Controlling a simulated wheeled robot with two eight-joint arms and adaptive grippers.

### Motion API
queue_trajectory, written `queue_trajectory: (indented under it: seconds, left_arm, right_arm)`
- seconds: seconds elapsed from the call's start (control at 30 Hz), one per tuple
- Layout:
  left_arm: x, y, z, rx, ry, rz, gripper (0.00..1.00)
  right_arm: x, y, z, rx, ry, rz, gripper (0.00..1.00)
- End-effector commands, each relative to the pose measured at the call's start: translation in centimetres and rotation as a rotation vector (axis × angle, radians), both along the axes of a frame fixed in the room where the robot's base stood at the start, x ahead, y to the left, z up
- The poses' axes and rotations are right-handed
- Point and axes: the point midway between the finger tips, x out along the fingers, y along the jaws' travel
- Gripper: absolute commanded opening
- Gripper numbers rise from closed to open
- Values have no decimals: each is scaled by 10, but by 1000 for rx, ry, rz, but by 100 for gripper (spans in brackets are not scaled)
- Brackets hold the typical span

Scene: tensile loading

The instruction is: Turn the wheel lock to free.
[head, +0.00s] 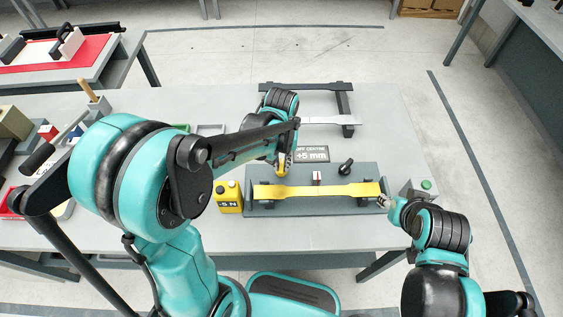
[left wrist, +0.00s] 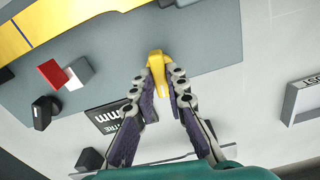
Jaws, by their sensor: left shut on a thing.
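A small yellow lever-like piece (left wrist: 157,70) stands at the edge of the grey fixture plate (head: 262,210); it seems to be the wheel lock. My left gripper (head: 283,168) reaches down to it. In the left wrist view both fingertips (left wrist: 168,85) are closed around its sides. Its lower part and any marking are hidden by the fingers. My right gripper (head: 385,201) is beside the right end of the yellow specimen bar (head: 315,191); its jaws are too small to read.
A black knob (head: 346,166) and a red and white block (head: 317,178) sit on the plate. An "OFF CENTRE +5 mm" sign (head: 311,155) stands behind it.

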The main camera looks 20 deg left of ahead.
Motion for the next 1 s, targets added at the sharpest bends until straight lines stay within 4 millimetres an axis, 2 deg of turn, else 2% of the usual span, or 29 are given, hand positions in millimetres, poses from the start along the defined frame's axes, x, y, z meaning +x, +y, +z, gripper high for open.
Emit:
queue_trajectory:
  seconds: [0.3,0.8,0.83,0.9,1.0]
  left_arm:
    - [0,0,0,0,0,104,0]
    - [0,0,0,0,0,120,0]
    - [0,0,0,0,0,120,19]
    - [0,0,0,0,0,120,34]
    - [0,0,0,0,0,120,34]
  right_arm:
    - [0,0,0,0,0,0,40]
    - [0,0,0,0,0,0,40]
    - [0,0,0,0,0,0,40]
    - [0,0,0,0,0,0,40]
    - [0,0,0,0,0,0,40]
